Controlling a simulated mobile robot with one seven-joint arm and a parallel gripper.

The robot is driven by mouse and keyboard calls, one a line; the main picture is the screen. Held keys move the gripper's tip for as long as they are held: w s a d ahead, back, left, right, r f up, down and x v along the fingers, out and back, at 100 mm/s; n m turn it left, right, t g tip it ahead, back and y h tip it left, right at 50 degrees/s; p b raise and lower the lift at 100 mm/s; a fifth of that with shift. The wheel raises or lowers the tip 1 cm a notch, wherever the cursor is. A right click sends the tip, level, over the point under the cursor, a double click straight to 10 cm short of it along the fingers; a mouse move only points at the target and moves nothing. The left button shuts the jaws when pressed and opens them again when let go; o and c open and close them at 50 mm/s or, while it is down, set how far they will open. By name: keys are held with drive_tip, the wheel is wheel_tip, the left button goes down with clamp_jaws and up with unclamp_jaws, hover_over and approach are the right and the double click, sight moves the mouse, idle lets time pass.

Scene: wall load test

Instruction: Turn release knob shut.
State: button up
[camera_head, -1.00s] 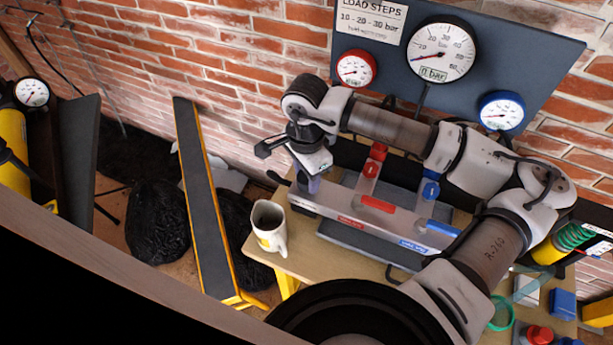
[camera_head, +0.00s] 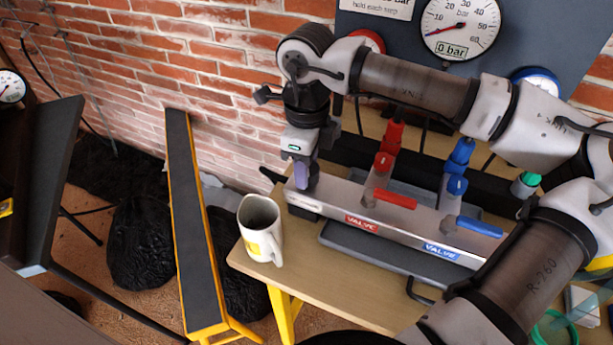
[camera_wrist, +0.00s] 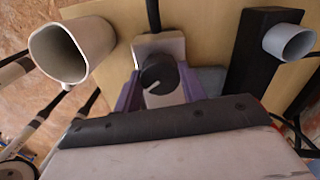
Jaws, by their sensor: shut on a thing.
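The release knob (camera_wrist: 157,72) is a round black knob with a pale line on its face, which points to the lower left in the wrist view. It sits on the left end of the pale valve block (camera_head: 335,204). My gripper (camera_wrist: 158,80) has its purple fingers on both sides of the knob and is shut on it. In the head view my gripper (camera_head: 303,176) points down at that end of the block, and its fingers hide the knob.
A white mug (camera_head: 258,247) stands left of the block near the table edge; it also shows in the wrist view (camera_wrist: 92,35). A red valve handle (camera_head: 395,199) and a blue valve handle (camera_head: 479,227) are on the block. The big gauge (camera_head: 461,27) reads 0 bar.

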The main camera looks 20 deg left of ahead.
drive_tip(key=m+b, duration=0.3)
drive_tip(key=shift+f+m, duration=0.15)
drive_tip(key=shift+m, duration=0.15)
drive_tip(key=shift+m+b, duration=0.9)
drive_tip(key=shift+m, duration=0.5)
drive_tip(key=shift+r, duration=0.2)
drive_tip(key=o, duration=1)
wheel_tip(320, 180, up, 14)
drive_tip(key=shift+w+d+f+p, duration=0.1)
drive_tip(key=shift+p, duration=0.3)
